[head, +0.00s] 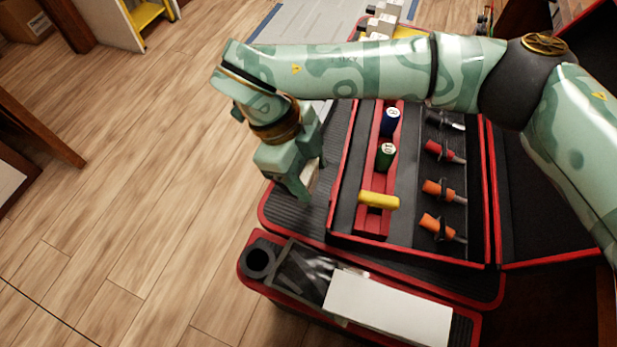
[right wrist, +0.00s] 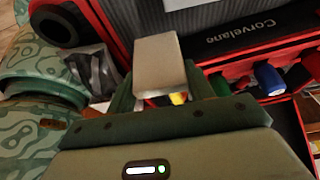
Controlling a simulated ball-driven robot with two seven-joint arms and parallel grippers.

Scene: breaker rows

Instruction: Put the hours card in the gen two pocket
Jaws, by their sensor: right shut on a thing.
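My right gripper (head: 306,188) hangs over the left edge of the black and red tool case, its arm reaching across from the right. It is shut on a pale beige, flat card-like piece (right wrist: 158,62), which sticks out beyond the fingers in the right wrist view. In the head view only a sliver of the piece shows beside the fingers. No print on it is readable, so I cannot confirm that it is the hours card. I cannot make out a gen two pocket in either view. My left gripper is not in view.
The open tool case (head: 340,165) holds a blue cylinder (head: 390,122), a green cylinder (head: 385,156), a yellow cylinder (head: 379,200) and several screwdrivers. A white box (head: 388,308) lies in front. Small pale blocks (head: 380,25) stand behind my arm. Wooden floor (head: 120,180) is clear at left.

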